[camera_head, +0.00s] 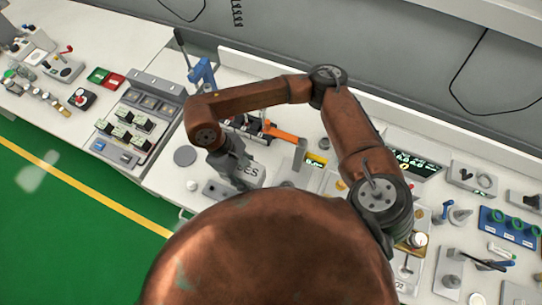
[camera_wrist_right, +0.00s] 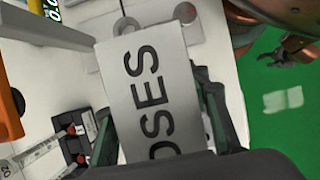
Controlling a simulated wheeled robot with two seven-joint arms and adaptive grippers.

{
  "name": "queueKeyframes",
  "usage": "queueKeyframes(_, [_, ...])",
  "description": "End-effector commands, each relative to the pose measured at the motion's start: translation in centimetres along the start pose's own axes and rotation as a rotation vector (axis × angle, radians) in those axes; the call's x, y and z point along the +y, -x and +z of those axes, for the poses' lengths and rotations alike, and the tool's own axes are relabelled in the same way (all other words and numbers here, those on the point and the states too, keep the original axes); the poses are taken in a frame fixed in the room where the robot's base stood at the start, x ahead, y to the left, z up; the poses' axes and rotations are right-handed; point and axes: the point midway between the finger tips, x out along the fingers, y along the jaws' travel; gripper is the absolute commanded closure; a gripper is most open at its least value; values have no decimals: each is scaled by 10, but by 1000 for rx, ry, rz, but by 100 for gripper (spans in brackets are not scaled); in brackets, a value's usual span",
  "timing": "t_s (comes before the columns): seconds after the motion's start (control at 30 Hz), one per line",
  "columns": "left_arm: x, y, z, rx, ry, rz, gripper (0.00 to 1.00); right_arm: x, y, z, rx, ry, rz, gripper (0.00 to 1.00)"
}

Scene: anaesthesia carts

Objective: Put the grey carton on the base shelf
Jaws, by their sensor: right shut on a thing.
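The grey carton (camera_wrist_right: 150,85) has large dark letters reading "OSES" and fills the middle of the right wrist view. My right gripper (camera_wrist_right: 160,130) is shut on it, with a finger along each side. In the head view the carton (camera_head: 250,172) shows partly beside the right gripper (camera_head: 232,168), over the white worktop; I cannot tell whether it touches the top. What looks like my left gripper (camera_wrist_right: 278,60) shows small and dark over the green floor in the right wrist view; its jaws are unclear. I cannot make out the base shelf.
An orange-handled tool (camera_head: 285,134), a grey post (camera_head: 299,155) and a blue clamp (camera_head: 203,74) stand close to the right arm. A round grey disc (camera_head: 185,155) lies left of the carton. Equipment crowds the worktops. The green floor (camera_head: 60,220) at left is clear.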

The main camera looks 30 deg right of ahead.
Motion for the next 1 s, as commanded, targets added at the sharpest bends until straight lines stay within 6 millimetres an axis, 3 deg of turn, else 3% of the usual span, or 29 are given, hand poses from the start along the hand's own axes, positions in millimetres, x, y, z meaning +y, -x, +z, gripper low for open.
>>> queueKeyframes(0.03, [0,4,4,-4,1,-1,60,16,-2,-3,-4,-15,-4,93])
queueKeyframes(0.2, [0,12,24,-27,5,-1,60,59,-19,-14,-9,-14,-6,93])
queueKeyframes(0.27, [0,14,20,-23,5,-1,60,73,-25,-17,-9,-12,-7,93])
queueKeyframes(0.4, [-3,15,-6,7,-1,-3,60,93,-50,-27,-10,-8,-8,93])
queueKeyframes(0.53, [-4,17,-20,27,-3,-4,60,106,-65,-34,-8,-5,-6,93])
queueKeyframes(0.8, [-2,19,-14,19,-2,-2,60,122,-83,-41,-8,-5,-7,93])
queueKeyframes(1.0, [-2,27,-3,5,1,-2,60,120,-106,-51,-7,-2,-6,93])
